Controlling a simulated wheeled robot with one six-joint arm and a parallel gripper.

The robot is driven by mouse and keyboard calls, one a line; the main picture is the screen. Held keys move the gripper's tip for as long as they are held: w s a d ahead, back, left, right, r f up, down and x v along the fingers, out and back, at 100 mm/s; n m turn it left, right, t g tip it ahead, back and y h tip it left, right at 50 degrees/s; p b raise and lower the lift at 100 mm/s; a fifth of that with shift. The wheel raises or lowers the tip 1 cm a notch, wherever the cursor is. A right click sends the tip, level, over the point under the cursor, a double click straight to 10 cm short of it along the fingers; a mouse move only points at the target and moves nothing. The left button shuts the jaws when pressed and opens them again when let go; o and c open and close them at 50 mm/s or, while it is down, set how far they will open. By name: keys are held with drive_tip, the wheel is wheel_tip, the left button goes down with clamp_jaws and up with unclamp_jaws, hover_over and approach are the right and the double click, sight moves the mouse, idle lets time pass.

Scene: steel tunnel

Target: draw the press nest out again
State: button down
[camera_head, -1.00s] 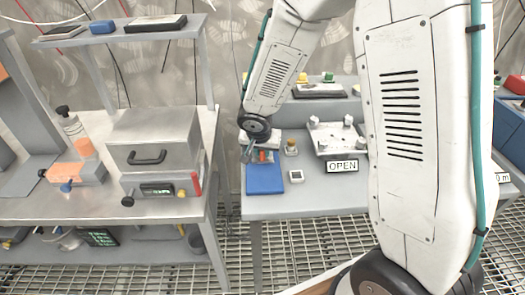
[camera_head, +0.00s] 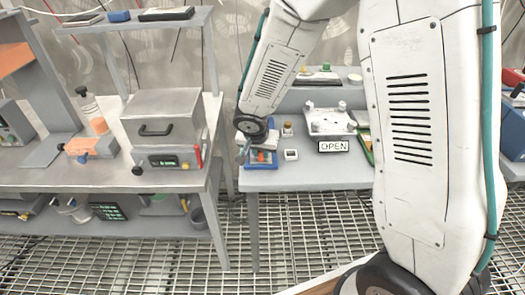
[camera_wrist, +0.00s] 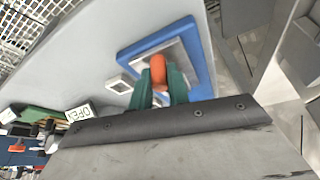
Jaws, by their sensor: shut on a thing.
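My gripper's teal fingers (camera_wrist: 160,88) are shut on an orange piece (camera_wrist: 158,68), one on either side of it. The piece sits over a pale grey plate (camera_wrist: 178,52) with a blue mat (camera_wrist: 137,50) showing around it. In the head view the gripper (camera_head: 246,148) is at the left of the right-hand bench, with the orange piece (camera_head: 261,156) over the blue mat (camera_head: 262,167). Which part is the press nest is not clear, and whether the plate touches the mat cannot be told.
A white fixture (camera_head: 327,121) with several posts stands to the right, behind an OPEN sign (camera_head: 334,146). A small white square block (camera_head: 291,155) sits beside the mat. A grey box-shaped machine (camera_head: 165,118) stands on the left bench. A gap separates the benches.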

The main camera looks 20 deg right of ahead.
drive_tip(key=shift+w+a, duration=0.1)
drive_tip(key=shift+a, duration=0.05)
drive_tip(key=c, duration=1.3)
unclamp_jaws()
drive_tip(key=shift+c, duration=0.2)
drive_tip(key=shift+r, duration=0.1)
drive_tip(key=v, duration=0.7)
drive_tip(key=shift+s+r, duration=0.25)
drive_tip(key=shift+r, duration=0.05)
